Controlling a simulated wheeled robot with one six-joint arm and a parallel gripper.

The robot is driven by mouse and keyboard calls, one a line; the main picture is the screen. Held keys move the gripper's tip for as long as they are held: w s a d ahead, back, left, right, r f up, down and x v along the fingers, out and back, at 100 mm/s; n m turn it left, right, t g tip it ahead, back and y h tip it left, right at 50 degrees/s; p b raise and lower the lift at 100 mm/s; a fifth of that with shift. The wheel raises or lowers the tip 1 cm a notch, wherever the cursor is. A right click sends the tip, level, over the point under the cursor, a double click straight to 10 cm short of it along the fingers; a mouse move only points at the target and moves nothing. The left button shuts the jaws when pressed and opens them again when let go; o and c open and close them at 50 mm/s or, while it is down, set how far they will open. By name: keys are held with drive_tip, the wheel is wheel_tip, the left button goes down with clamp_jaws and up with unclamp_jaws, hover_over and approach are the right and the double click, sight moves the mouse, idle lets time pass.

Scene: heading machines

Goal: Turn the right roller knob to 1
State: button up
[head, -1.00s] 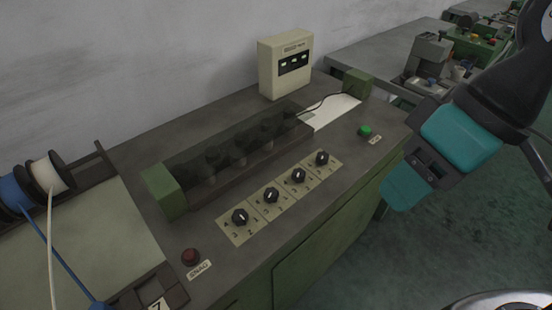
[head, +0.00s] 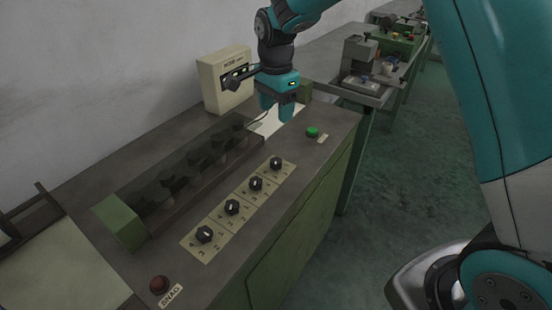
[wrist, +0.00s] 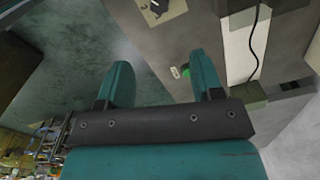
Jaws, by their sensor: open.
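Several black roller knobs stand in a slanting row on pale numbered plates on the machine top in the head view. The rightmost knob (head: 276,163) is at the far end of the row, with a light mark on its top; I cannot read which number it points to. A dark knob (wrist: 155,5) on a pale plate shows at the top edge of the wrist view. My gripper (head: 276,110) is above the machine's far part, beyond the rightmost knob and apart from it. Its two teal fingers (wrist: 160,62) are apart with nothing between them.
A green button (head: 312,132) sits right of the rightmost knob and shows near the fingers in the wrist view (wrist: 185,71). A dark clear cover (head: 190,165) runs left of the knobs. A cream box (head: 222,80) stands behind. A red button (head: 158,285) is at the near end.

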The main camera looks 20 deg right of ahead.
sight(276, 161)
wheel_tip(276, 161, down, 16)
drive_tip(key=shift+f+p, duration=0.15)
drive_tip(key=shift+p, duration=1)
drive_tip(key=shift+s, duration=0.1)
drive_tip(key=c, duration=0.9)
